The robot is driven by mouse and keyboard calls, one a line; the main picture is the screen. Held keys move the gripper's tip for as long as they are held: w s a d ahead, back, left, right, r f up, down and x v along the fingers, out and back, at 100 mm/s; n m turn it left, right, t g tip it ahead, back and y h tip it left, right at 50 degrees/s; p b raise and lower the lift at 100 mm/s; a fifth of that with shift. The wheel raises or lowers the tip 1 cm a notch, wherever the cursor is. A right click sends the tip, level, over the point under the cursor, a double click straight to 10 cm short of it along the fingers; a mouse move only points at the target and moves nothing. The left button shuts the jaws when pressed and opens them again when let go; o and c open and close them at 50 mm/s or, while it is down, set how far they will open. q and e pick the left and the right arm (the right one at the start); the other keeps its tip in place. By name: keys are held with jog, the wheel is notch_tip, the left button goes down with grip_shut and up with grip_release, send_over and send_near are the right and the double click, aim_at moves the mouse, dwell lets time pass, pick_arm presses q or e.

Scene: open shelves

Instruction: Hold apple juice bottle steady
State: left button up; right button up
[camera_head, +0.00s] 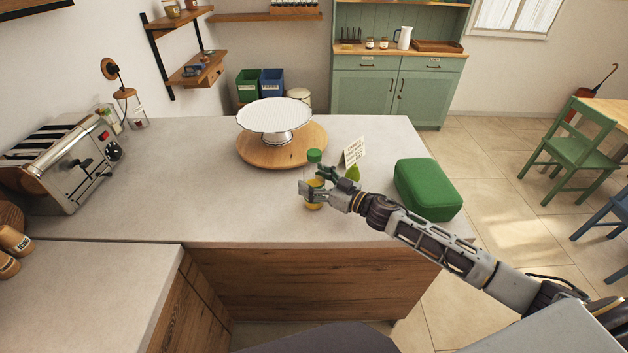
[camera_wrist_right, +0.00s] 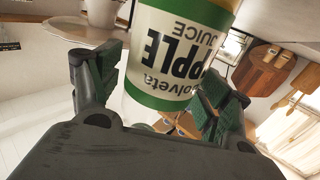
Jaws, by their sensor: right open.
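The apple juice bottle (camera_head: 314,204) stands upright on the grey counter, with a green cap and amber body; my right gripper hides its middle. My right gripper (camera_head: 316,186) reaches in from the right at the bottle. In the right wrist view the bottle's green and white label (camera_wrist_right: 178,52) appears upside down between the two open fingers (camera_wrist_right: 160,95). The left finger is close to the bottle's side; I cannot tell whether either finger touches it. My left gripper is not in view.
A green box (camera_head: 428,188) sits right of the bottle near the counter's edge. A small sign (camera_head: 354,151) and a green pear-like item (camera_head: 353,172) stand just behind the gripper. A white cake stand (camera_head: 275,117) is on a round wooden board (camera_head: 255,152) behind.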

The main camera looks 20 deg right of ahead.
jog(key=shift+r, duration=0.2)
jog(key=shift+s+d+f, duration=0.15)
jog(key=shift+s+d, duration=0.35)
jog(key=shift+s, duration=0.05)
jog(key=b+v, duration=0.1)
jog(key=v, duration=0.9)
dwell(0.8)
jog(key=shift+s+d, duration=0.15)
jog(key=shift+s, duration=0.05)
dwell(0.4)
